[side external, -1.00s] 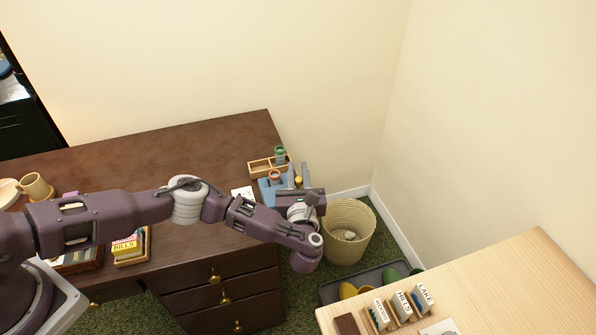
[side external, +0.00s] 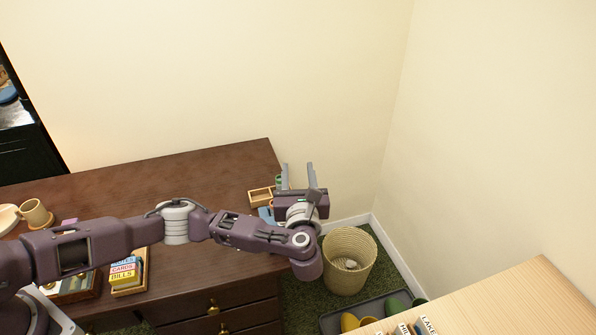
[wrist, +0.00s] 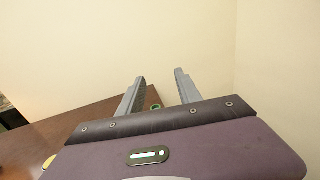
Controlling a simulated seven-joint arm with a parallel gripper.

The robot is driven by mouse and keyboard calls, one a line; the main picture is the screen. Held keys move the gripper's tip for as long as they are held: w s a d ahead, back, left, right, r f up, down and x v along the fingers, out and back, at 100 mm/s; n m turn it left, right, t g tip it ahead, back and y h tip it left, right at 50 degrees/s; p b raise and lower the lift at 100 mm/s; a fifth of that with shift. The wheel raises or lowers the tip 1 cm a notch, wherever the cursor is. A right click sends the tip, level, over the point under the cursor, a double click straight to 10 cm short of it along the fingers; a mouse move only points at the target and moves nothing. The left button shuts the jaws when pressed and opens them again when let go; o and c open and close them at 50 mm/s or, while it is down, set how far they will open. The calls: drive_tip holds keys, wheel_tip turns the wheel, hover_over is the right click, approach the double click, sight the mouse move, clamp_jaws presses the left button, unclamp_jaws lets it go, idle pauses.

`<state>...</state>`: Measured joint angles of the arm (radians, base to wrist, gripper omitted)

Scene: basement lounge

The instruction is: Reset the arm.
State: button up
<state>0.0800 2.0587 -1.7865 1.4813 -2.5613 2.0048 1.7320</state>
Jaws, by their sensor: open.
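My gripper (side external: 298,174) is open and empty, raised above the right end of the dark brown desk (side external: 160,175). Its two grey fingers point up in the side external view. In the wrist view the gripper (wrist: 158,88) shows both fingers spread apart, with blank wall beyond them. My gripper and wrist hide part of the items at the desk's right end.
A small wooden tray (side external: 259,198) sits behind my gripper. A wicker basket (side external: 348,262) stands on the floor to the right. A card box (side external: 128,272), a tan mug (side external: 35,212) and a pale table (side external: 520,305) also show. The desk's back middle is clear.

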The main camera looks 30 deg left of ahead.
drive_tip(key=shift+r, duration=0.5)
